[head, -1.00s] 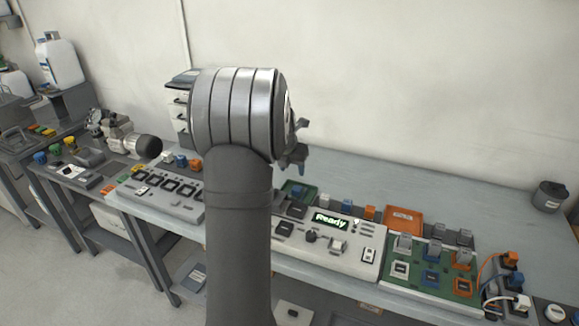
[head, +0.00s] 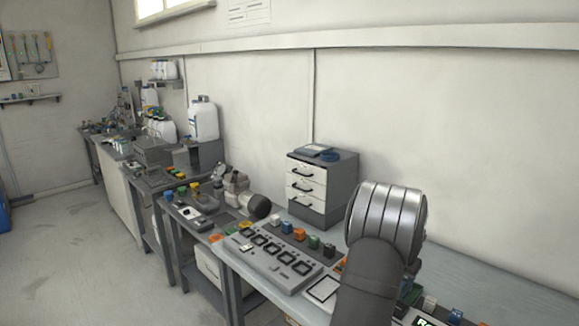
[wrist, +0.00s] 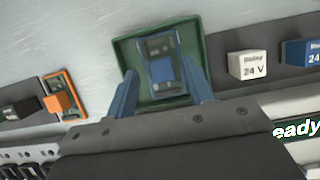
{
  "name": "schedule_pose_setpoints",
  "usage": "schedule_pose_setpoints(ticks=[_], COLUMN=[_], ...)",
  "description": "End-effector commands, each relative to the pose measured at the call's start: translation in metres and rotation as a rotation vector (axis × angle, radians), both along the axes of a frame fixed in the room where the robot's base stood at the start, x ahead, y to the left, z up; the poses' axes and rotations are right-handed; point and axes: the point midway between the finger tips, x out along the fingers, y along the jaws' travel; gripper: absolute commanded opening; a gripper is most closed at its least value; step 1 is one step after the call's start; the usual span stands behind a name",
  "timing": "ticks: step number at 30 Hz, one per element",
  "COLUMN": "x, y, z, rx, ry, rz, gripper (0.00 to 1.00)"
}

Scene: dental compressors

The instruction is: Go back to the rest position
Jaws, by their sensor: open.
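My gripper (wrist: 159,66) is open in the wrist view, with its two blue fingers apart. Between and beyond the fingers is a green tray (wrist: 122,52) holding a small board with a blue block (wrist: 161,69). I see nothing gripped; the fingers overlap the tray's near side in the picture, and I cannot tell their height above it. In the head view my arm stands at the lower right and mostly hides the gripper and tray.
The wrist view shows a white relay marked 24 V (wrist: 248,66), a blue relay (wrist: 302,53) and an orange tray (wrist: 67,92). The head view shows a grey control panel (head: 287,270), a drawer cabinet (head: 322,187) and a white jug (head: 203,120). The floor at left is clear.

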Motion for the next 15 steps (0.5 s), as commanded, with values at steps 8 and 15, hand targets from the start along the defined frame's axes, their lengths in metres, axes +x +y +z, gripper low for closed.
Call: schedule_pose_setpoints(ticks=[8,15], x=[-0.0006,-0.0007], y=[0.0005,0.0005], z=[0.0122,0.0122], rx=[0.002,0.002], ry=[0.004,0.004], rz=[0.001,0.001], gripper=[0.48,0.48])
